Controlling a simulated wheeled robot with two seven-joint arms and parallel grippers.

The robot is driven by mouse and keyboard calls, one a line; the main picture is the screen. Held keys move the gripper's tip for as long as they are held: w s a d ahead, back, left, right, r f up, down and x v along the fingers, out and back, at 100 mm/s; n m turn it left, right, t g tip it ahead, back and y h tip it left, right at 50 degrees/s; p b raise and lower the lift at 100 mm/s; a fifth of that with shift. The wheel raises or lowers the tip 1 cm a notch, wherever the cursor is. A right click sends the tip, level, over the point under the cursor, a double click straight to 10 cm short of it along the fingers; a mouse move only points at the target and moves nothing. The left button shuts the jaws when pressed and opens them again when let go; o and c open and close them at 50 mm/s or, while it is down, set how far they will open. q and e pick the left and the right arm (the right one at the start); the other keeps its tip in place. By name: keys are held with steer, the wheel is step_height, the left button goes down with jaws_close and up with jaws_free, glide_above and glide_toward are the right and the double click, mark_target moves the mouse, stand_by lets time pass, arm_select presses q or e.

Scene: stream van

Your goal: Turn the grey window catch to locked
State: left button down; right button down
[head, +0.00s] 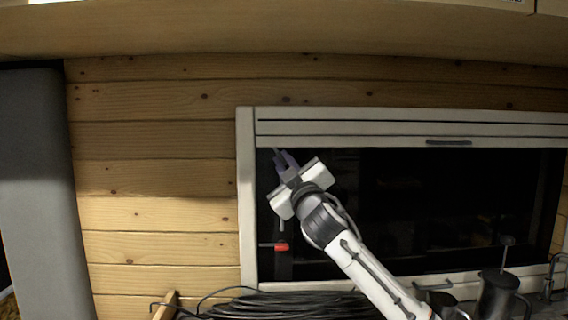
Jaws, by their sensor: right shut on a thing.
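The window's pale frame (246,200) surrounds dark glass. My right gripper (284,160) reaches up from the lower right to the upper left corner of the window. Its dark fingers are shut on a small grey piece, which looks like the grey window catch (275,151). The fingers hide most of the catch, so I cannot tell its angle. My left gripper is not in view.
A red-handled fitting (275,246) sits lower on the window's left side. A coil of black cable (290,305) lies below the window. Dark jugs (498,295) stand at the lower right. A grey panel (38,190) is at the left.

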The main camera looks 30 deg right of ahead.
steer(key=shift+n, duration=0.3)
steer(key=n+y, duration=0.1)
steer(key=n, duration=0.1)
steer(key=n+g+y, duration=0.1)
steer(key=n, duration=0.2)
steer(key=shift+d+r, duration=0.15)
steer(key=n+g, duration=0.1)
steer(key=n, duration=0.1)
steer(key=n+g+y, duration=0.1)
steer(key=n, duration=0.2)
steer(key=shift+r+n, duration=0.1)
steer(key=shift+n, duration=0.2)
steer(key=c, duration=1.8)
jaws_free()
steer(key=shift+s, duration=0.15)
